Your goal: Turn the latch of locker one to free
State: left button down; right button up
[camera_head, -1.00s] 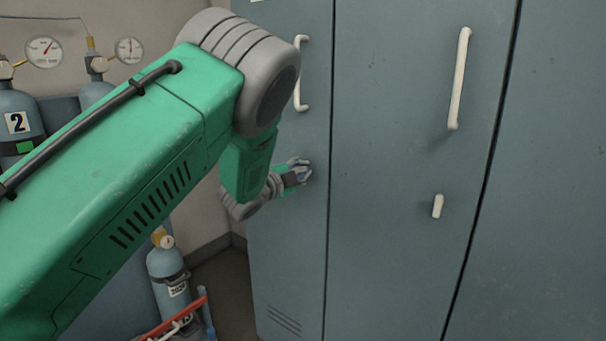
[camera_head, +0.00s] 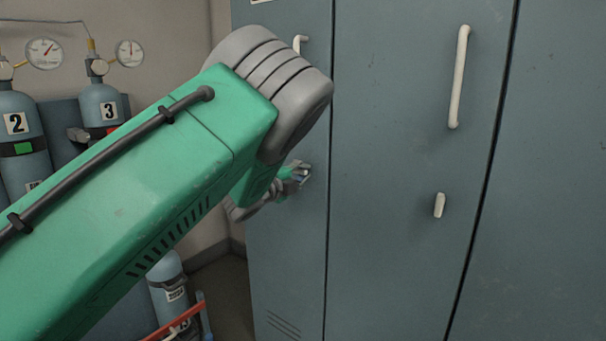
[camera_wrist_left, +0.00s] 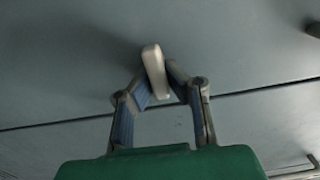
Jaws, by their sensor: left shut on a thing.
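Locker one's grey-blue door (camera_head: 285,240) is the narrow one left of the middle seam; its number is not readable. Its latch is a small pale bar, hidden by my gripper in the head view. In the left wrist view the latch (camera_wrist_left: 154,70) stands between my fingertips, its long side looking roughly crosswise to the door seam. My left gripper (camera_head: 303,173) is at the door, shut on the latch; its fingers also show in the wrist view (camera_wrist_left: 164,90). My right gripper is not in view.
The middle door has a long white handle (camera_head: 460,77) and a similar small latch (camera_head: 439,205). Another white handle (camera_head: 300,44) is mostly behind my left arm. Gas cylinders numbered 2 (camera_head: 18,135) and 3 (camera_head: 103,108) stand at left. A red rail (camera_head: 180,322) is low down.

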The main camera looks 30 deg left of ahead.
pick_arm(q)
jog(key=shift+d+f, duration=0.1)
jog(key=shift+f, duration=0.25)
jog(key=c, duration=1.6)
grip_release()
jog(key=shift+o, duration=0.2)
jog(key=shift+w, duration=0.1)
jog(key=shift+r, duration=0.15)
jog(key=shift+s, duration=0.4)
jog(key=s+a, duration=0.1)
jog(key=s, duration=1)
